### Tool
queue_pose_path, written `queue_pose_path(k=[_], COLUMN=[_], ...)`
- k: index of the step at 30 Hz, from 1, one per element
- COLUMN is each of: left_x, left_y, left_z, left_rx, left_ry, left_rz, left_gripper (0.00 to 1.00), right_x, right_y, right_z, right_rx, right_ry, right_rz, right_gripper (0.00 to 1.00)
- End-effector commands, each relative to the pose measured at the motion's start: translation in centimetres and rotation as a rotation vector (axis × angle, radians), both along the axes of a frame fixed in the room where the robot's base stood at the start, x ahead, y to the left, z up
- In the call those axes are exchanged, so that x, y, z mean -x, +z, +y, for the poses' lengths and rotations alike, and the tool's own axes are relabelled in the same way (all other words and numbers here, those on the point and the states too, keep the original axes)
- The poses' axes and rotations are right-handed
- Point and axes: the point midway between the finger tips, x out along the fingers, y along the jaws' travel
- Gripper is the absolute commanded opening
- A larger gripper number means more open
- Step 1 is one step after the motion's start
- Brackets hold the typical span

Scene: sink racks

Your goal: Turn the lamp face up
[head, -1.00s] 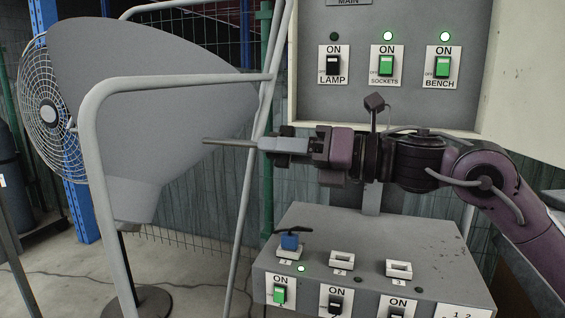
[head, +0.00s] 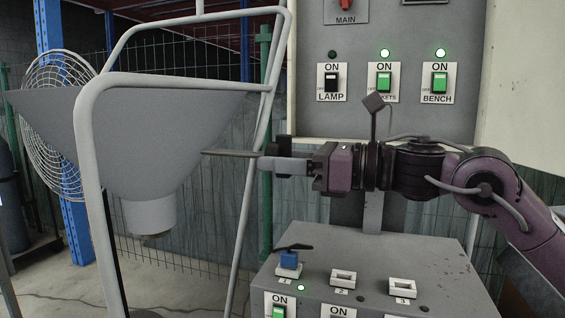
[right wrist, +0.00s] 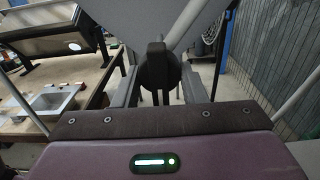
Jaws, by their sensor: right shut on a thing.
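The lamp is a large grey cone-shaped shade (head: 130,125) hung in a grey tube frame (head: 180,83) at the left of the head view. Its wide rim is at the top and nearly level; its narrow neck (head: 150,215) points down. A thin dark rod (head: 230,153) runs from the shade's side to my right gripper (head: 288,165). My right gripper is shut on this lamp handle. In the right wrist view, a dark round knob (right wrist: 158,68) sits between the fingers, with the grey shade behind. My left gripper is not in view.
A wall panel (head: 400,115) has LAMP, SOCKETS and BENCH switches; the LAMP light is dark, the other two green. A grey switch box (head: 390,262) stands below my right arm. A wire fan (head: 50,120) stands behind the lamp.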

Motion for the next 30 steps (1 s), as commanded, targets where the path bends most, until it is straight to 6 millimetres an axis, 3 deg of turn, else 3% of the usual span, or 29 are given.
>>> queue_pose_path(k=[11,12,16,25,30], left_x=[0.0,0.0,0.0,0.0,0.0], left_y=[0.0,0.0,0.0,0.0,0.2], left_z=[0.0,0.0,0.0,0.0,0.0], left_rx=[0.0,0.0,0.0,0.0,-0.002], left_ry=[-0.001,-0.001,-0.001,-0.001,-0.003], left_rz=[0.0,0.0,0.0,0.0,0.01], left_gripper=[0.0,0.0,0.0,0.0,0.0], right_x=[0.0,0.0,0.0,0.0,0.6], right_y=[-0.3,-0.3,-0.2,-0.1,-0.2], right_z=[0.0,0.0,0.0,-0.2,-2.3], right_rx=[0.009,0.008,0.006,0.003,0.002], right_ry=[0.001,0.001,0.001,0.0,-0.005], right_rz=[0.0,-0.001,-0.001,-0.003,-0.004], right_gripper=[0.0,0.43,0.59,0.59,0.59])
